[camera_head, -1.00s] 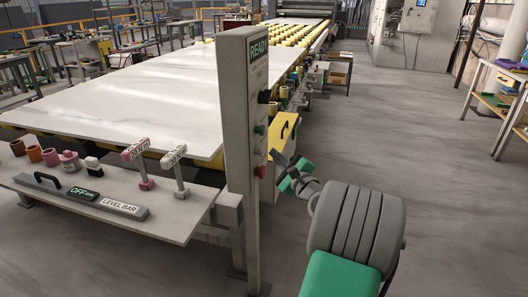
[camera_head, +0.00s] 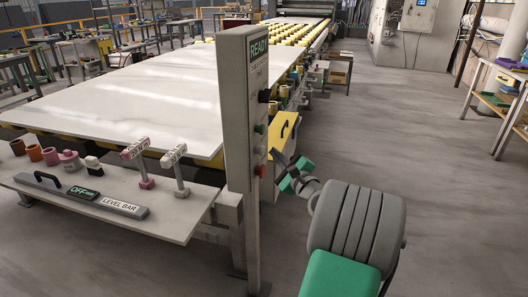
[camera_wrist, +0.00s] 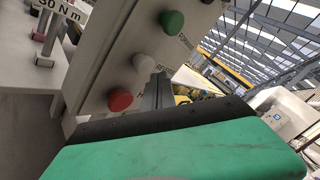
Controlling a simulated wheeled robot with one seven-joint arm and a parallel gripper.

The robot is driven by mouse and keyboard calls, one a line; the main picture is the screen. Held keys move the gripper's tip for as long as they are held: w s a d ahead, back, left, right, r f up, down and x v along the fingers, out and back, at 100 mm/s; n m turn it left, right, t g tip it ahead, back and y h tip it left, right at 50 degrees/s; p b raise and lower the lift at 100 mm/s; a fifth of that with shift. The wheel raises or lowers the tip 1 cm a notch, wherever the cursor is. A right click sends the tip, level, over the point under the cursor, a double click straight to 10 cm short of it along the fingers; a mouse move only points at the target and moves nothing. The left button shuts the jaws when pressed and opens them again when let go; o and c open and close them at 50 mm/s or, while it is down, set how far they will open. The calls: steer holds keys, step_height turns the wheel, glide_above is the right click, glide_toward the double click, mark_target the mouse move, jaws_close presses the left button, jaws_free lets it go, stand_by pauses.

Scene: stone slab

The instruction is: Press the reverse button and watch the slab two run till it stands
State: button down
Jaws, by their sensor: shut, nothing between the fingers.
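The control post (camera_head: 236,130) stands upright at the slab table's near right corner, with a READY display (camera_head: 259,50) at its top. The wrist view shows its green button (camera_wrist: 172,20), the pale reverse button (camera_wrist: 143,63) and a red button (camera_wrist: 120,99) in a row. My gripper (camera_head: 279,161) is shut and empty, just right of the post. In the wrist view its grey fingertips (camera_wrist: 158,88) are beside the reverse button; I cannot tell whether they touch it. The large pale slab (camera_head: 120,95) lies flat on the line. I cannot make out a separate second slab.
Yellow rollers (camera_head: 285,36) show beyond the slab. A front shelf (camera_head: 180,225) holds the level bar (camera_head: 100,203) with an OFF display, several small cups and two labelled upright tools. A yellow box (camera_head: 287,130) is behind the post. Open floor (camera_head: 410,130) is at the right.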

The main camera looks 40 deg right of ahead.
stand_by(0.8)
steer(key=shift+w+a+p, duration=0.3)
steer(key=shift+w+p, duration=0.05)
